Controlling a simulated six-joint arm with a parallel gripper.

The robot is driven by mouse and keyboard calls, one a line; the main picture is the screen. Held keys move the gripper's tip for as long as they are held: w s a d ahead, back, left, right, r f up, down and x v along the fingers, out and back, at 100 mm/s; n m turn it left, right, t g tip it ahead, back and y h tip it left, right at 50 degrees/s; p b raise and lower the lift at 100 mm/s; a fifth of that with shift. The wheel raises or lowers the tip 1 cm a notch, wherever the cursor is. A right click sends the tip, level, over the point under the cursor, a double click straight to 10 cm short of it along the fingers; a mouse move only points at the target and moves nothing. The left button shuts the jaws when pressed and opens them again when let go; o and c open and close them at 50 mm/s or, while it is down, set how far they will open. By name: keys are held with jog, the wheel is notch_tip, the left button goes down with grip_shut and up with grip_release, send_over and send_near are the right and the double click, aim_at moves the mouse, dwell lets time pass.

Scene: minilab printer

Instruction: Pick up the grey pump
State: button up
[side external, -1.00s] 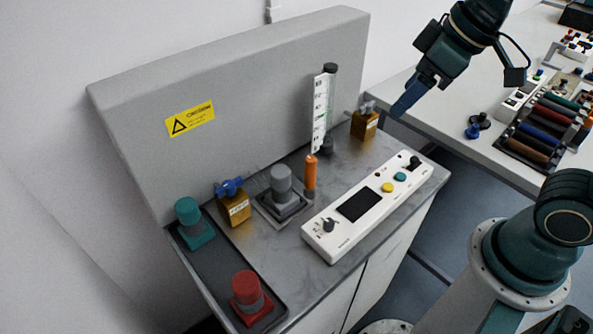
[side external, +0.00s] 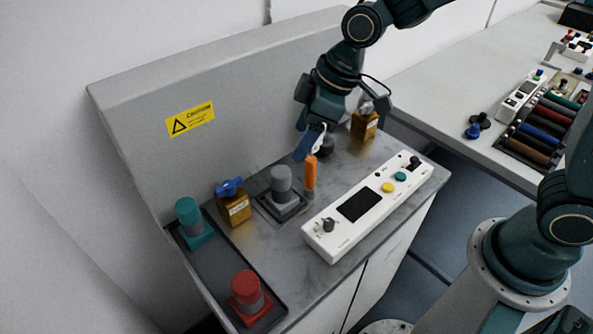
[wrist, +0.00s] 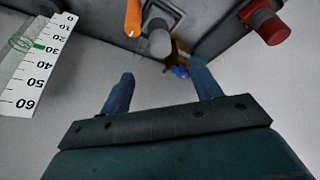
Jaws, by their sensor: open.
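The grey pump (side external: 281,184) stands upright in a dark square base on the metal worktop. It also shows in the wrist view (wrist: 159,40), beyond my fingers and between them. My gripper (side external: 308,146) is open and empty, above and to the right of the pump in the side view, clear of it. In the wrist view my two blue fingers (wrist: 160,85) are spread apart with nothing between them.
An orange cylinder (side external: 310,176) stands right beside the pump. A scale column (wrist: 35,65) is close to my gripper. A brass block with blue knob (side external: 235,206), teal pump (side external: 190,220), red pump (side external: 247,290) and white control panel (side external: 365,215) surround it. A grey back panel (side external: 240,75) rises behind.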

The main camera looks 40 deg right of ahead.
aim_at(278, 181)
jog(key=shift+f, duration=0.1)
jog(key=shift+x, duration=4.25)
jog(key=shift+x, duration=2.55)
jog(key=c, duration=1.3)
